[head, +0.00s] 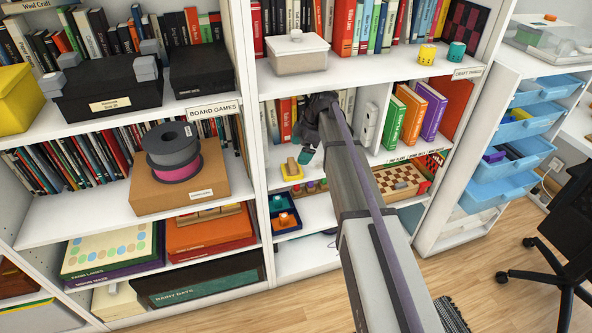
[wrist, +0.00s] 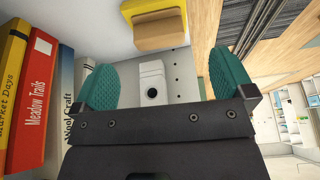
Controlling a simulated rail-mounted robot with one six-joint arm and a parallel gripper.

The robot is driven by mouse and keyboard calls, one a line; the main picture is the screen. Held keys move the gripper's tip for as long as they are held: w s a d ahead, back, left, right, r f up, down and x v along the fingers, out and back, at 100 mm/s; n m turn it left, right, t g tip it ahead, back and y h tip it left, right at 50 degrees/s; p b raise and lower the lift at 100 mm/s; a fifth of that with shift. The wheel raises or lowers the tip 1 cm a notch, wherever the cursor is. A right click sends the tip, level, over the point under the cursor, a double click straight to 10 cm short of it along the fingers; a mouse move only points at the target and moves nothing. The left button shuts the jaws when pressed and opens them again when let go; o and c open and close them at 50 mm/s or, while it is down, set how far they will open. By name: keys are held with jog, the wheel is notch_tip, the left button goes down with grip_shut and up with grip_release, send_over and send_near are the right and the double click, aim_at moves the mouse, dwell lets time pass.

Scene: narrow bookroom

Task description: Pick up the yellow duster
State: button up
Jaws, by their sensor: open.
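The yellow duster (head: 291,171) has a yellow base and a tan block on it. It sits near the front of the middle shelf in the head view, and at the top of the wrist view (wrist: 152,16), beyond the fingertips. My gripper (head: 306,155) has teal pads and is just right of and above the duster in the head view. In the wrist view my gripper (wrist: 165,78) is open, with its two pads wide apart and nothing held between them. My arm hides part of the shelf to the right of the duster.
Books (wrist: 35,100) stand close to the left pad in the wrist view. A white object with a dark round hole (wrist: 152,83) shows between the pads, farther off. Shelf boards lie above and below the duster. A blue tray (head: 284,222) is on the shelf below.

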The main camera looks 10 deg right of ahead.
aim_at(293, 162)
jog(key=b+x, duration=0.2)
jog(key=shift+w+f, duration=0.15)
jog(key=shift+f, duration=0.15)
jog(key=shift+r, duration=0.1)
jog(key=b+x, duration=0.5)
jog(key=shift+a, duration=0.15)
jog(key=c, duration=1)
